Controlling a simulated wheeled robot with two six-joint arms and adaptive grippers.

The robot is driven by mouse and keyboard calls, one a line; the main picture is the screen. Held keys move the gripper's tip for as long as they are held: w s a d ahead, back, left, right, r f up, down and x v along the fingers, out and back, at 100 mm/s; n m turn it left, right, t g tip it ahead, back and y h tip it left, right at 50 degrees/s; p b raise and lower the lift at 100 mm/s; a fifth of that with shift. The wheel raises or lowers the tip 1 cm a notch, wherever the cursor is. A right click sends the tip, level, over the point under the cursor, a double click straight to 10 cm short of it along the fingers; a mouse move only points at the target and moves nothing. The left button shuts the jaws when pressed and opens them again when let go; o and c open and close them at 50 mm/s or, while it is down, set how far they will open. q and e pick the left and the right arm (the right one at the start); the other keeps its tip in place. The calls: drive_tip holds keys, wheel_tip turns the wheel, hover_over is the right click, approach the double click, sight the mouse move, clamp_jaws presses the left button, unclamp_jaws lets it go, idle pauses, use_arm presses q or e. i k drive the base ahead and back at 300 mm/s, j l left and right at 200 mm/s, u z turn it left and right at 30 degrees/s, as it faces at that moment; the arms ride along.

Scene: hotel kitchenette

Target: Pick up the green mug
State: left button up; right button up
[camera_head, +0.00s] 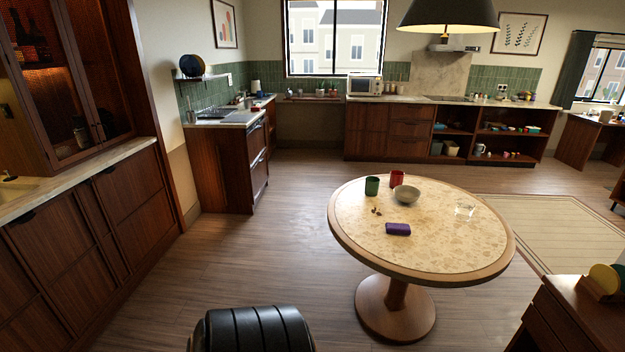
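The green mug (372,186) stands upright on the round table (455,252), near its far left edge. A red mug (397,179) stands just to its right and a little behind.
Wooden floor (250,260) is open left of the table.

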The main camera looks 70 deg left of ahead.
sight(371, 185)
drive_tip(key=u, duration=1.75)
